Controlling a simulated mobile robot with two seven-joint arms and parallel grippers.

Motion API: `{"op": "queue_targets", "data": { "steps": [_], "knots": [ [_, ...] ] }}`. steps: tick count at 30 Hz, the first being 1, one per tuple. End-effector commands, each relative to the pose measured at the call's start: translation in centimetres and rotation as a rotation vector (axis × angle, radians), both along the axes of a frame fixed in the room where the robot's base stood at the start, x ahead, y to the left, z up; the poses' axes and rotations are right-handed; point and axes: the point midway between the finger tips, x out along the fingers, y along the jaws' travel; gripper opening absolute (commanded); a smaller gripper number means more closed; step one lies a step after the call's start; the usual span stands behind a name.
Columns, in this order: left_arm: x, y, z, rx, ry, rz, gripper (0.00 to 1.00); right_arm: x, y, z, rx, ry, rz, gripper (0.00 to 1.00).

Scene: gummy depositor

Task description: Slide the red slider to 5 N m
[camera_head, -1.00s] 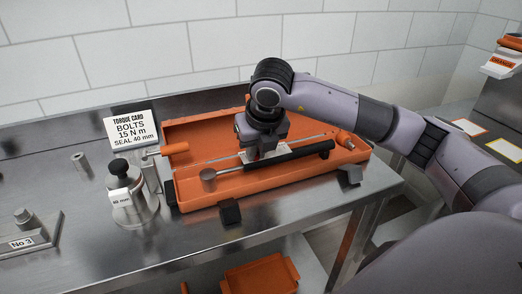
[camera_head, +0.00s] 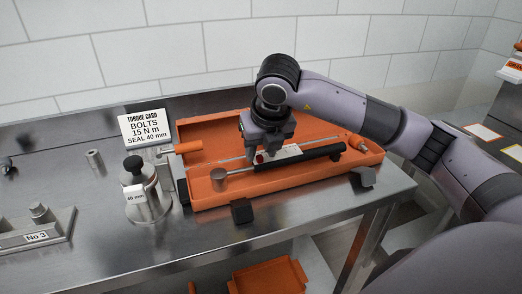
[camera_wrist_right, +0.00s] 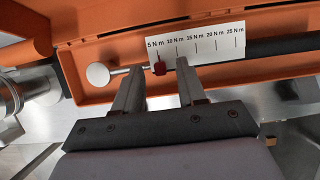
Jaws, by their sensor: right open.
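The red slider (camera_wrist_right: 159,68) sits on a thin rod directly below the 5 N m label of the white scale card (camera_wrist_right: 200,46), left of the 10 N m mark. It shows as a small red spot in the head view (camera_head: 259,158). My right gripper (camera_wrist_right: 157,79) is open, with one finger left of the slider and the other to its right, near the 10 N m mark. I cannot tell whether either finger touches it. In the head view the right gripper (camera_head: 267,152) points down over the orange case (camera_head: 215,197). My left gripper is not in view.
A torque card (camera_head: 146,128) reading 15 N m stands behind a steel seal gauge (camera_head: 143,195) left of the case. A black-handled bar (camera_head: 310,156) lies along the scale. A block marked No 3 (camera_head: 38,230) is at far left. The bench front is mostly clear.

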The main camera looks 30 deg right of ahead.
Motion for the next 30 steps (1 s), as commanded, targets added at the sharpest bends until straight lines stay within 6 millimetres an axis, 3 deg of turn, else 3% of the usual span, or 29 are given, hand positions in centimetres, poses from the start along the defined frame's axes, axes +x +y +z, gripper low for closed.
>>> {"op": "queue_targets", "data": {
  "steps": [6, 12, 30],
  "knots": [
    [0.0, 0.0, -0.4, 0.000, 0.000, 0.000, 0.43, -1.3, 0.3, 3.4, 0.001, -0.005, 0.001, 0.40],
    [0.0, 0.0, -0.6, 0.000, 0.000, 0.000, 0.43, -2.2, 0.5, 5.5, -0.001, -0.003, 0.000, 0.40],
    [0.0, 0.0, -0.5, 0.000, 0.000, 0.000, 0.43, -2.4, 0.5, 5.8, -0.001, -0.001, 0.000, 0.40]
  ]
}}
